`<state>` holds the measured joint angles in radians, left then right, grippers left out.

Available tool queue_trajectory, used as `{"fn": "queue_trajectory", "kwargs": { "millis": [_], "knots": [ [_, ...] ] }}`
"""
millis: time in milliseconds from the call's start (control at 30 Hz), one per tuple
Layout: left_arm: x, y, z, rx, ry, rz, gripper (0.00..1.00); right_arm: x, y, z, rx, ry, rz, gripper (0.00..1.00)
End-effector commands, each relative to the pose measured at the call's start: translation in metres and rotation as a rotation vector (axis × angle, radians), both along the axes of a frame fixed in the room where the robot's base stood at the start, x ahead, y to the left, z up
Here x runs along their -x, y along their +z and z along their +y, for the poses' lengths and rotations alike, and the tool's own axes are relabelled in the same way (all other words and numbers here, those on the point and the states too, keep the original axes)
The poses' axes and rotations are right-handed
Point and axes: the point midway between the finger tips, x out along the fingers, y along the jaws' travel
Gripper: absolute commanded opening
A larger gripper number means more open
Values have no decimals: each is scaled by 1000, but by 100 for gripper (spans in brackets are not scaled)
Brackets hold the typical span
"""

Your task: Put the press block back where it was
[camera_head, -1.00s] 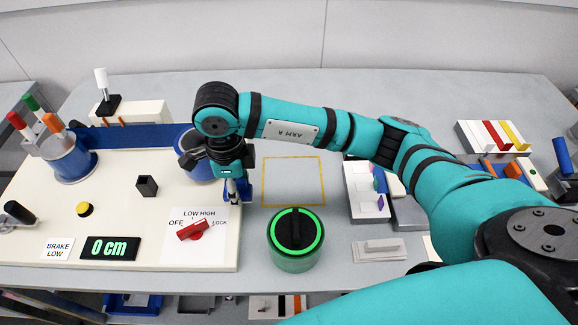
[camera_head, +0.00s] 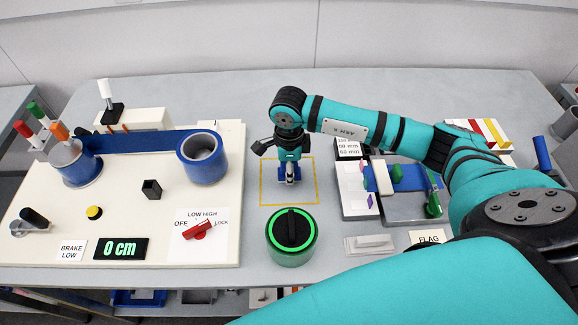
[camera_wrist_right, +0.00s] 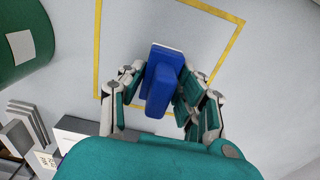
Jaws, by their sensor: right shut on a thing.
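The press block (camera_wrist_right: 162,82) is a blue block with a pale edge, between the fingers of my right gripper in the right wrist view. In the head view, a little blue of it (camera_head: 283,172) shows around the fingertips. My right gripper (camera_head: 290,176) is shut on it and points down over the yellow square outline (camera_head: 262,185) on the grey table. The outline also shows in the right wrist view (camera_wrist_right: 98,45). I cannot tell whether the block touches the table. My left gripper is not in view.
A green-ringed canister (camera_head: 291,238) stands just in front of the outline. The cream panel (camera_head: 130,220) with the belt, blue drums and red switch (camera_head: 199,229) is to the left. Trays (camera_head: 362,190) with coloured parts lie to the right. The table behind the outline is clear.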

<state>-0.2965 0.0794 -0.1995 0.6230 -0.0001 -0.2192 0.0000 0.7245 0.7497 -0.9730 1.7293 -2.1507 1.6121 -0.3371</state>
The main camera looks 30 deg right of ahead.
Motion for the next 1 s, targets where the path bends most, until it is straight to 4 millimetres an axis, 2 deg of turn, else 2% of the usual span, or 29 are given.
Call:
{"fn": "queue_trajectory", "kwargs": {
  "millis": [367, 400, 567, 900, 1000],
  "knots": [
    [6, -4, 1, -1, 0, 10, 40, -1, -7, 0, -1, 1, -3, 7],
    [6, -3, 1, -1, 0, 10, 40, -1, -6, 0, -1, 1, -3, 37],
    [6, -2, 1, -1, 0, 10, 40, 0, -5, 0, 0, 1, -2, 56],
    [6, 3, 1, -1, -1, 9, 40, 0, 0, 1, 0, 1, -2, 56],
    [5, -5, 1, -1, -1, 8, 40, -2, 10, 0, 0, 2, -7, 56]
  ]
}}
